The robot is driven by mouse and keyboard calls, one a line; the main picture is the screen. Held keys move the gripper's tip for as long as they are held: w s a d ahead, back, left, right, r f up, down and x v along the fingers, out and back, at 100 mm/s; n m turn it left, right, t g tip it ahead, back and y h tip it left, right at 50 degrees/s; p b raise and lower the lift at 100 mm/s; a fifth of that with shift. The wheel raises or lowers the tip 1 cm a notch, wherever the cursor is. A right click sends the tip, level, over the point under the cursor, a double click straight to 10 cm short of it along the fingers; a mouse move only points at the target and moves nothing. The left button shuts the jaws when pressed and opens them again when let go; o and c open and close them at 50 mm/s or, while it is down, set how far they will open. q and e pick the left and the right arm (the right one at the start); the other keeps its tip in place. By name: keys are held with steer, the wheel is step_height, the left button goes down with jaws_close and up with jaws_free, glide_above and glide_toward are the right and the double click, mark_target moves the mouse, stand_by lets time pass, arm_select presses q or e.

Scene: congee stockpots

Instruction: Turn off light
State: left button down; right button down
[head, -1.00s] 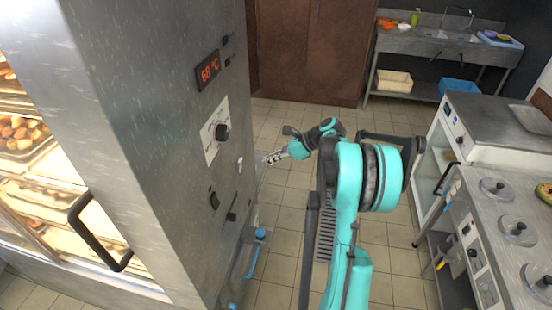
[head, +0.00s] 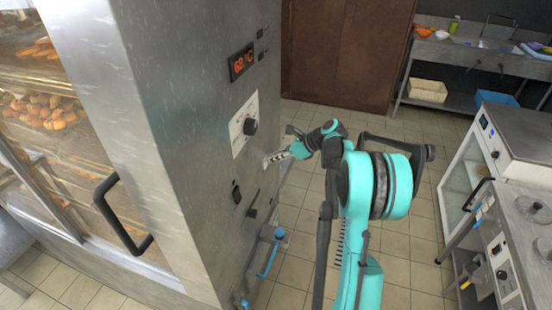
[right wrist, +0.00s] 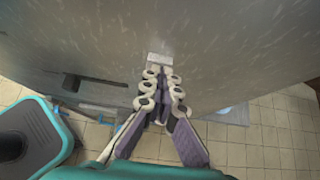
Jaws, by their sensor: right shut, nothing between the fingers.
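The tall steel warming cabinet (head: 190,120) stands at the left, and its glass front shows trays of food in a dim interior. Its side panel carries a red display (head: 242,63), a black knob on a white plate (head: 240,125), a black rocker switch (head: 236,192) and a dark lever (head: 252,212). My right gripper (head: 268,161) is shut and empty, with its tips at the side panel. In the right wrist view the gripper (right wrist: 160,76) points at a small pale switch (right wrist: 158,59), at or very near contact. My left gripper is out of view.
A black door handle (head: 118,215) sticks out from the cabinet front. Blue-handled pipework (head: 270,260) runs low beside the cabinet. A steel counter with burners (head: 525,225) stands at the right and a sink table (head: 480,55) at the back. Tiled floor lies free between.

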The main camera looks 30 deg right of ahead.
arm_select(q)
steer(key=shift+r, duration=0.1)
arm_select(e)
steer(key=shift+a, duration=0.1)
steer(key=shift+r, duration=0.15)
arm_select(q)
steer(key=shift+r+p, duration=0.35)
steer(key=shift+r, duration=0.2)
arm_select(e)
steer(key=shift+r, duration=0.7)
